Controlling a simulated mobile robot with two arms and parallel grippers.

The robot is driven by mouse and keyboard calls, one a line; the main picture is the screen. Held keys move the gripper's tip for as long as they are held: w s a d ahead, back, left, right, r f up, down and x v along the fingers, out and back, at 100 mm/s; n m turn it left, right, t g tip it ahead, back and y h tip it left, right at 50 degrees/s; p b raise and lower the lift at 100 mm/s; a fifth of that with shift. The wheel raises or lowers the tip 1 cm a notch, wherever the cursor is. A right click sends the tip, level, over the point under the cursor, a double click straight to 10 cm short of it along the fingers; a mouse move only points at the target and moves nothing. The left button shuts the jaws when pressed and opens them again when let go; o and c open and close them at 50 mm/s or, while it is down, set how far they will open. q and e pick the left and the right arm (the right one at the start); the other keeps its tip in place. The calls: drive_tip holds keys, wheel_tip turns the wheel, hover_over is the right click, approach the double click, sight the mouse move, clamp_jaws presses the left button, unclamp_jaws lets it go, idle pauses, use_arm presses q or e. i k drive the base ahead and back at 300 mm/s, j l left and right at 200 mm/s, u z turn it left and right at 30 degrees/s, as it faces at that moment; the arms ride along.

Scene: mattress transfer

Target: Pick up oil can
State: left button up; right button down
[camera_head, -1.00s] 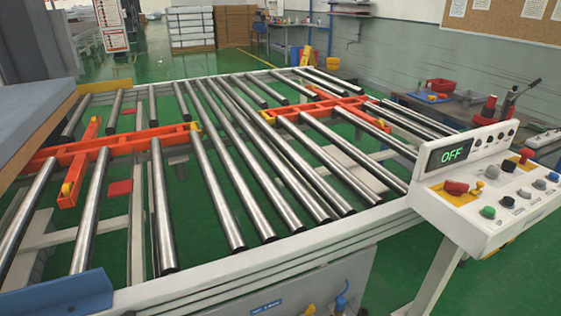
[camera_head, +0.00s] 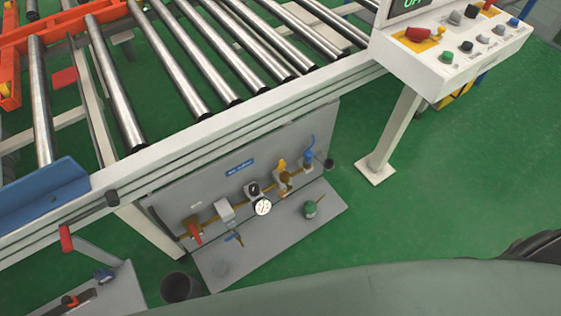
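A small green object with a thin spout (camera_head: 310,209), which looks like the oil can, stands upright on a grey plate (camera_head: 285,237) at the foot of the conveyor frame. It is small in view, so its details are hard to tell. Behind it is a grey panel (camera_head: 215,182) with pipe fittings and a round gauge (camera_head: 263,207). Neither of my grippers is in view.
The roller conveyor (camera_head: 250,108) fills the upper left. A white control box (camera_head: 455,55) stands on a post (camera_head: 397,130) at the right. A dark bin (camera_head: 178,287) stands at the lower left. Green floor (camera_head: 450,170) is clear at the right.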

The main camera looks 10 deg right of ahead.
sight(310, 207)
drive_tip(key=z, duration=0.8)
